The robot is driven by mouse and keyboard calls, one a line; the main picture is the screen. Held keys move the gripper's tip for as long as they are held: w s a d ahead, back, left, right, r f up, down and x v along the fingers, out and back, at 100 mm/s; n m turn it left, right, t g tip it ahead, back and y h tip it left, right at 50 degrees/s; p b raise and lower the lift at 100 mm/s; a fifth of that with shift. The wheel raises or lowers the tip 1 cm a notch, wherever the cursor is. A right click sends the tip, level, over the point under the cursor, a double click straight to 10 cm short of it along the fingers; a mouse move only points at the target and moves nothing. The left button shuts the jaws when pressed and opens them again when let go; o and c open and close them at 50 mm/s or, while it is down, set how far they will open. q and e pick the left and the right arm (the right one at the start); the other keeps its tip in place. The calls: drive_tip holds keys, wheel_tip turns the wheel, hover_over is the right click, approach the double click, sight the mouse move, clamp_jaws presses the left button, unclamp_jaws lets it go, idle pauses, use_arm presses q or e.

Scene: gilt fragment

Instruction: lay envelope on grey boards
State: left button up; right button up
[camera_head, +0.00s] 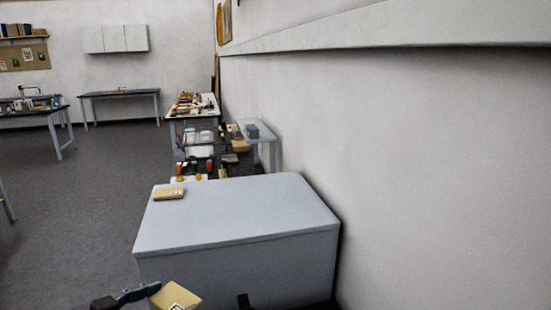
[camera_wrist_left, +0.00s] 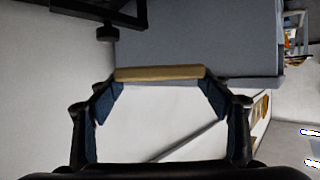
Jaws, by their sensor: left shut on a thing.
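My left gripper (camera_head: 160,293) is shut on a tan, flat-topped envelope (camera_head: 178,298), low at the bottom edge of the head view and in front of the grey cabinet. In the left wrist view the envelope (camera_wrist_left: 160,73) shows as a thin tan strip across my left gripper's fingertips (camera_wrist_left: 162,88), with a finger at each end. A small grey stack (camera_head: 252,131) stands on the pale side table by the wall; I cannot tell whether it is the grey boards. My right gripper cannot be made out.
The large pale-grey cabinet (camera_head: 240,220) stands ahead, against the wall at right. A tan box (camera_head: 169,193) lies near its far left corner; the rest of its top is bare. Cluttered tables (camera_head: 193,105) stand beyond. Open dark floor (camera_head: 70,210) lies to the left.

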use_arm(q)
drive_tip(key=s+d+f+m+g+h+b, duration=0.1)
drive_tip(key=s+f+m+g+h, duration=0.1)
drive_tip(key=s, duration=0.4)
drive_tip(key=s+d+f+m+g+h+b, duration=0.1)
drive_tip(key=s+d+f+m+h+b, duration=0.1)
drive_tip(key=s, duration=0.3)
drive_tip(key=shift+s+f+m+g, duration=0.35)
drive_tip(key=shift+f+m+g, duration=0.05)
drive_tip(key=shift+f, duration=0.35)
